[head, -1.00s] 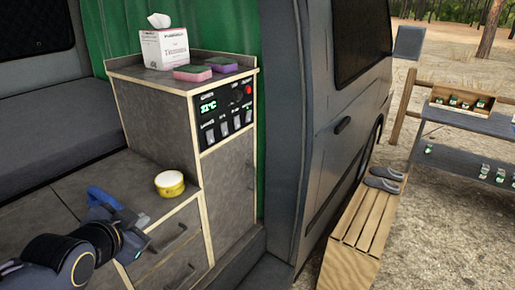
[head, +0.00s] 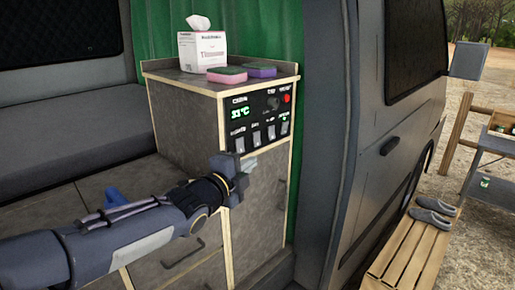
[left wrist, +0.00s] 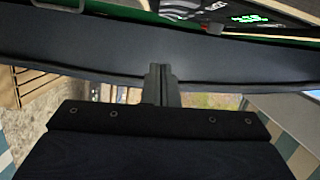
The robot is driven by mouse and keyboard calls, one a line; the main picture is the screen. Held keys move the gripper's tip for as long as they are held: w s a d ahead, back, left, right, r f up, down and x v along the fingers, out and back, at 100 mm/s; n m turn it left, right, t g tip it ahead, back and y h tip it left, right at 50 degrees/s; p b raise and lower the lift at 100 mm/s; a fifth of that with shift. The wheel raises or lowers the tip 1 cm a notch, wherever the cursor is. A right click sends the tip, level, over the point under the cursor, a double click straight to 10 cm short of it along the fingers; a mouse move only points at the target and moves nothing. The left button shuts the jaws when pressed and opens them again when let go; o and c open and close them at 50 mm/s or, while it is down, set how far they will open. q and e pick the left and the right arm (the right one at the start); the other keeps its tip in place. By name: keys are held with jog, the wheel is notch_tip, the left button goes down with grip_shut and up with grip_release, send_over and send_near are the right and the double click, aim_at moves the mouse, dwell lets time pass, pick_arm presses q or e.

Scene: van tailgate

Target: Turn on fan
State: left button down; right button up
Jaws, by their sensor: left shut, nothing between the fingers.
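The black control panel (head: 262,104) is on the upper front of the grey cabinet. It has a green lit temperature display (head: 240,113), a red button (head: 287,98) and a row of several light rocker switches (head: 255,138). My left gripper (head: 250,164) is shut and empty, just below the left part of the switch row. In the left wrist view its closed fingers (left wrist: 160,82) point up, and the panel's display (left wrist: 250,19) shows at the top right. My right gripper is not in view.
A tissue box (head: 203,49), a pink-and-green sponge (head: 227,74) and a purple sponge (head: 260,71) are on the cabinet top. A blue object (head: 114,197) is on the lower counter behind my left arm. The van's open side and a slatted bench (head: 408,250) are at the right.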

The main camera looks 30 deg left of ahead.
aim_at(257, 148)
pick_arm(q)
jog(key=w+p, duration=0.1)
jog(key=w, duration=0.2)
jog(key=w+a+p, duration=0.1)
jog(key=w, duration=0.2)
jog(key=w+a+p, duration=0.1)
jog(key=w, duration=0.2)
jog(key=shift+w+f+p, duration=0.2)
jog(key=shift+w+p, duration=0.2)
jog(key=shift+w+a+f, duration=0.15)
jog(key=shift+a+f, duration=0.05)
jog(key=shift+a, duration=0.05)
